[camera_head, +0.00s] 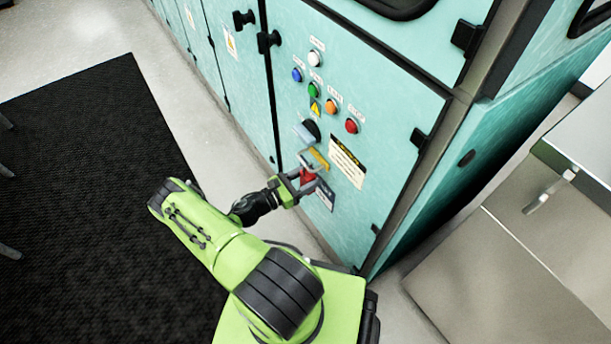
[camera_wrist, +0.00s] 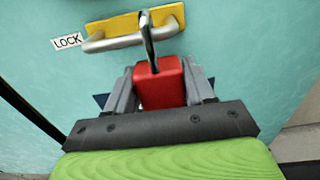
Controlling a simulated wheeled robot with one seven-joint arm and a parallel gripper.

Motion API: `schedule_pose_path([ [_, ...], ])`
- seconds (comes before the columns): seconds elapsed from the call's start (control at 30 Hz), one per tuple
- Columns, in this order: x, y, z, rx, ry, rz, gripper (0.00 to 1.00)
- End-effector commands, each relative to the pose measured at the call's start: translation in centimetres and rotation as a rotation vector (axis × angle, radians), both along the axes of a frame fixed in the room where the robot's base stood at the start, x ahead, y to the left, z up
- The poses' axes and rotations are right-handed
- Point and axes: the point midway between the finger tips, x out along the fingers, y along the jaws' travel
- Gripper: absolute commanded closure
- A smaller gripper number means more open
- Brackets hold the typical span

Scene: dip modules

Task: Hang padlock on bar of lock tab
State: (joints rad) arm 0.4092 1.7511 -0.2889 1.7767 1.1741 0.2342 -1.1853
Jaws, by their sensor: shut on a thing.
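A red padlock (camera_wrist: 160,84) with a silver shackle sits between the fingers of my gripper (camera_wrist: 163,88), which is shut on its body. In the head view the red padlock (camera_head: 307,176) shows at the tip of my gripper (camera_head: 307,182), close to the teal cabinet door. The lock tab is a yellow plate (camera_wrist: 125,24) with a silver bar (camera_wrist: 110,43), beside a LOCK label. It also shows in the head view (camera_head: 319,159). In the wrist view the shackle overlaps the bar and plate. I cannot tell whether it is around the bar or in front of it.
The teal cabinet (camera_head: 390,110) carries several coloured buttons and a black rotary knob (camera_head: 311,130) above the tab. A yellow warning label (camera_head: 347,160) is to the right. A metal bench (camera_head: 530,250) stands at right, a black mat (camera_head: 85,190) lies at left.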

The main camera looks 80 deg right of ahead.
Motion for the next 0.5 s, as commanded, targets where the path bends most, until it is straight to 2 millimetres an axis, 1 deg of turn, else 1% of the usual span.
schedule_pose_path([
  [0.17,0.02,-0.01,0.02,-0.001,0.001,0.000,0.81],
  [0.2,0.02,-0.01,0.02,-0.001,0.001,0.000,0.44],
  [0.37,0.03,0.00,0.02,-0.001,0.001,0.000,0.19],
  [0.4,0.03,0.00,0.02,0.000,0.000,0.000,0.17],
  [0.5,0.03,0.00,0.01,0.000,0.000,0.000,0.17],
])
